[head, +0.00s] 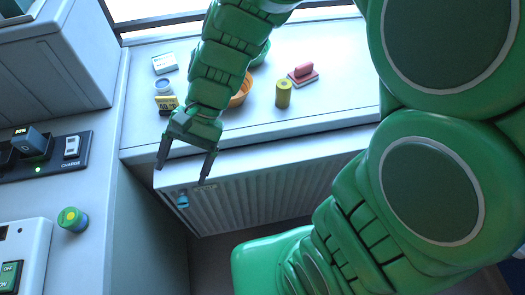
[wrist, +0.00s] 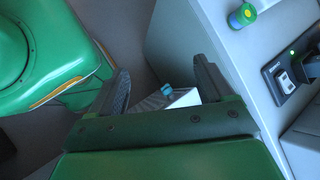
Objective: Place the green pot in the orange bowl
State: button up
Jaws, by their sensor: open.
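My gripper (head: 183,174) is open and empty, hanging in front of the shelf edge and pointing down over the radiator. Its two spread fingers also show in the wrist view (wrist: 161,75), with nothing between them but the background. The orange bowl (head: 241,92) stands on the white shelf behind my arm, which hides its left part. A green rounded thing (head: 262,54), which looks like the green pot, is just beyond the bowl. My arm hides much of it, so I cannot tell whether they touch. Neither shows in the wrist view.
On the shelf (head: 330,112) are a yellow can (head: 283,93), a red-handled block (head: 303,74), a yellow-black box (head: 167,105), a cup (head: 163,87) and a white box (head: 165,63). A ribbed radiator (head: 260,192) with a blue knob (head: 183,201) is below. A green-yellow can (head: 72,219) stands left.

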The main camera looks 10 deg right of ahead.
jog(key=s+d+r+n+t+h, duration=0.1)
jog(key=s+d+r+t+h, duration=0.1)
jog(key=d, duration=0.9)
jog(key=s+d+r+n+t+h, duration=0.2)
jog(key=s+d+h, duration=0.2)
jog(key=d, duration=0.8)
jog(key=shift+s+n, duration=0.25)
jog(key=shift+n, duration=0.05)
jog(key=shift+o, duration=0.3)
jog(key=shift+s+d+r, duration=0.2)
jog(key=shift+d, duration=0.2)
